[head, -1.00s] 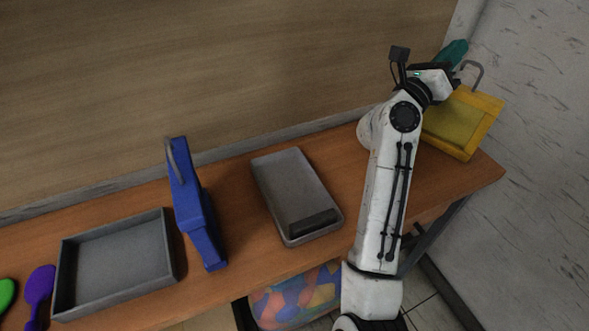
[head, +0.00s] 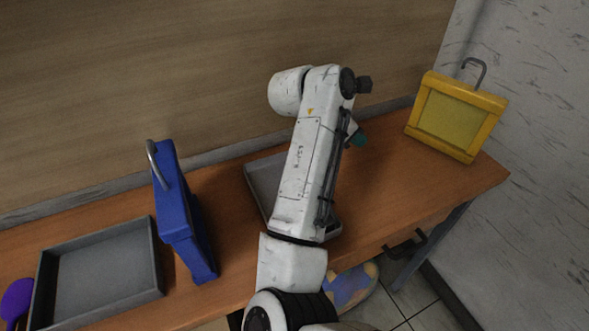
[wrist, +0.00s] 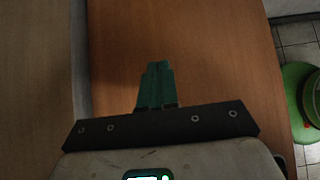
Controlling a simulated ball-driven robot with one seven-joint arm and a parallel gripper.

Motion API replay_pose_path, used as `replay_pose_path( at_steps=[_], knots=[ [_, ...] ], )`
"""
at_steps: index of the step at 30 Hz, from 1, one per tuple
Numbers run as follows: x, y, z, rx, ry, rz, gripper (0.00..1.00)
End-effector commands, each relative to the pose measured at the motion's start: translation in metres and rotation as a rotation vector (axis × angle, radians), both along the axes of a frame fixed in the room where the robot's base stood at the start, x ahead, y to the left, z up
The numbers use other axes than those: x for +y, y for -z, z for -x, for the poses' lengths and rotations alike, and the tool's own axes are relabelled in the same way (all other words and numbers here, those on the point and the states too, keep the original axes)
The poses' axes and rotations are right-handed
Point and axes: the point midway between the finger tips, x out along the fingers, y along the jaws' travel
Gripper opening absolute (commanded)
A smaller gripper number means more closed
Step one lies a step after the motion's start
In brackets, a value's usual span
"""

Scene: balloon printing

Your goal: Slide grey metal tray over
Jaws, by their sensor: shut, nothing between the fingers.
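A shallow grey metal tray (head: 262,182) lies on the wooden table, mostly hidden behind my arm in the head view. A larger open grey tray (head: 105,272) lies at the left end of the table. My gripper (head: 358,138) has teal fingers and is right of the middle tray, apart from it. In the wrist view the fingers of my gripper (wrist: 155,72) are together with nothing between them. They are over bare table, and neither tray shows there.
A blue clamp-like frame with a metal handle (head: 185,220) stands between the trays. A yellow frame with a hook (head: 455,118) stands at the right end of the table (head: 385,190). A purple paddle (head: 16,298) lies far left. A wooden wall backs the table.

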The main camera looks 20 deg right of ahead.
Motion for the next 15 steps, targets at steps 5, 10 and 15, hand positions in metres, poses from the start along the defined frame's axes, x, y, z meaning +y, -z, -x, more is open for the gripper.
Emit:
replay_pose_path(
  at_steps=[5, 10, 15],
  knots=[
    [0.036, -0.002, 0.000, 0.002, -0.005, 0.003, 0.00],
    [0.071, -0.002, 0.000, 0.002, -0.005, 0.003, 0.00],
    [0.104, -0.002, 0.000, 0.002, -0.005, 0.005, 0.00]
  ],
)
